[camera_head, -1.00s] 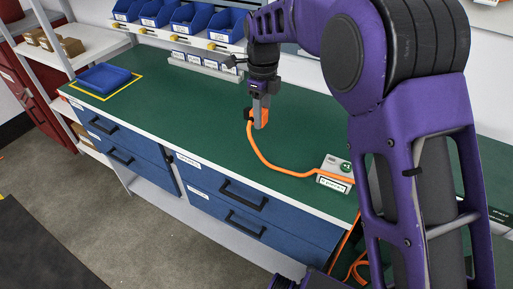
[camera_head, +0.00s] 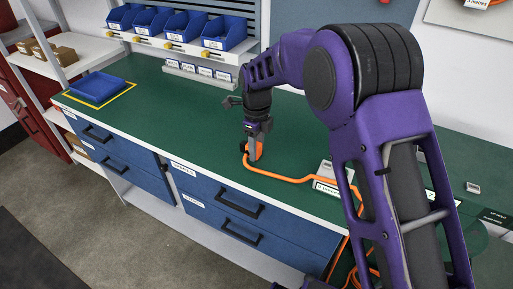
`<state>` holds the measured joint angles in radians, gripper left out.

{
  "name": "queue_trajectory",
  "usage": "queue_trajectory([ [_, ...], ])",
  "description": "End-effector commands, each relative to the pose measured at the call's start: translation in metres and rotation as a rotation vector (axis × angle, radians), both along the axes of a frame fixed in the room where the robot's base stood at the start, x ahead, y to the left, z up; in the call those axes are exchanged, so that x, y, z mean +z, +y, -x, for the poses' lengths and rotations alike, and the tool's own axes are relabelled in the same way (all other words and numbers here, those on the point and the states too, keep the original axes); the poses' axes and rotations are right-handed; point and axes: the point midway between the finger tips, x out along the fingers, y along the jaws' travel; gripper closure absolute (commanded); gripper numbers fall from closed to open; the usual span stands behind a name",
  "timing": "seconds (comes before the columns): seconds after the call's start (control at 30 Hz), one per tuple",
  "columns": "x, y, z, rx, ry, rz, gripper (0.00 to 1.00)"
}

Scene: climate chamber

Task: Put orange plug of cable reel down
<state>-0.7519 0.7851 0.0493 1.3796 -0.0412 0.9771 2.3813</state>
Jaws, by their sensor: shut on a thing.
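My gripper (camera_head: 253,152) points down over the green bench top (camera_head: 205,125), near its front middle. It is shut on the orange plug (camera_head: 258,149), which is partly hidden by the fingers. The plug is at or just above the bench surface; I cannot tell whether it touches. The orange cable (camera_head: 290,179) runs from the plug to the right along the bench, past a small grey box, and over the front edge. More orange cable (camera_head: 367,277) lies lower down beside my arm. The reel itself is not clearly visible.
The grey box (camera_head: 325,186) stands right of the plug, partly behind my arm. A blue tray (camera_head: 97,86) sits inside a yellow outline at the far left. Blue bins (camera_head: 183,27) line the back shelf. The bench between tray and gripper is clear.

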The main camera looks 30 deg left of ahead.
Motion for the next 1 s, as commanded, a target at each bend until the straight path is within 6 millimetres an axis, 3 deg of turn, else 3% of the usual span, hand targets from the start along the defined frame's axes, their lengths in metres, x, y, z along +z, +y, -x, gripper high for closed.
queue_trajectory([
  [0.1, -0.004, 0.000, 0.000, 0.001, -0.001, 0.000, 1.00],
  [0.13, -0.003, 0.000, 0.000, 0.000, 0.000, 0.000, 0.53],
  [0.27, -0.003, 0.000, 0.000, 0.000, 0.000, 0.000, 0.29],
  [0.67, 0.005, 0.000, 0.000, 0.000, -0.001, -0.001, 0.28],
  [1.0, 0.073, 0.001, 0.000, 0.000, -0.003, -0.003, 0.28],
])
